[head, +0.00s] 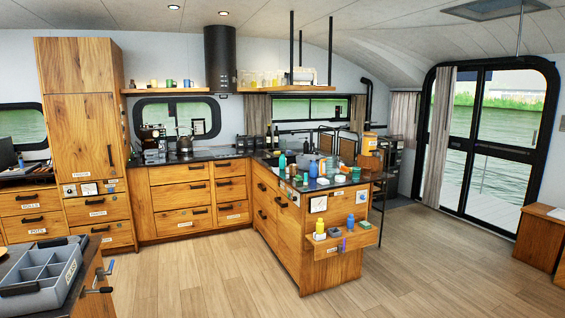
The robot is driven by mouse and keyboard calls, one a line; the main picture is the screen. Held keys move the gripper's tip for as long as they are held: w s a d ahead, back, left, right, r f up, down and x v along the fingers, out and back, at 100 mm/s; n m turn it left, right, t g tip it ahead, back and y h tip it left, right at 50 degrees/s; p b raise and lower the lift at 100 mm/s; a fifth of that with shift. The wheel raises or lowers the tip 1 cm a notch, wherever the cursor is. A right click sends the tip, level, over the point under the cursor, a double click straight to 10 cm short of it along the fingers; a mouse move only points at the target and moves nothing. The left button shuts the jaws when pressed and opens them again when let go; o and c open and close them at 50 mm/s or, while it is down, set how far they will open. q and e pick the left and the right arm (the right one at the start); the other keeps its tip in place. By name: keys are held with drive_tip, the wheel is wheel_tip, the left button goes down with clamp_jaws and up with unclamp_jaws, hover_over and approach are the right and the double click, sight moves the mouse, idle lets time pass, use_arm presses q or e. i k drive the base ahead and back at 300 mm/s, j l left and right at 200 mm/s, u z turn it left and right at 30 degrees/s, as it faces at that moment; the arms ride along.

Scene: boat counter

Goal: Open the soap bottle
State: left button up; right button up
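Several small bottles show around the peninsula counter, and I cannot tell which is the soap bottle. A teal bottle (282,161) and a blue bottle (313,169) stand upright on the dark countertop. A yellow bottle (320,226) and a small blue bottle (350,222) stand on the low wooden end shelf (341,241). Their caps are too small to tell open from closed. Neither of my grippers is in view.
The peninsula (289,236) has drawers on its left side. A grey divided tray (42,279) sits on a near counter at lower left, with dark handles jutting out. The wooden floor (430,262) between and right of the counters is clear. Glass doors (492,150) stand at right.

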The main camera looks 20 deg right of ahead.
sight(282, 160)
drive_tip(key=i+z, duration=0.35)
drive_tip(key=i, duration=1.7)
drive_tip(key=i+j, duration=0.1)
drive_tip(key=i, duration=1.05)
drive_tip(key=i+j, duration=0.15)
drive_tip(key=i, duration=1)
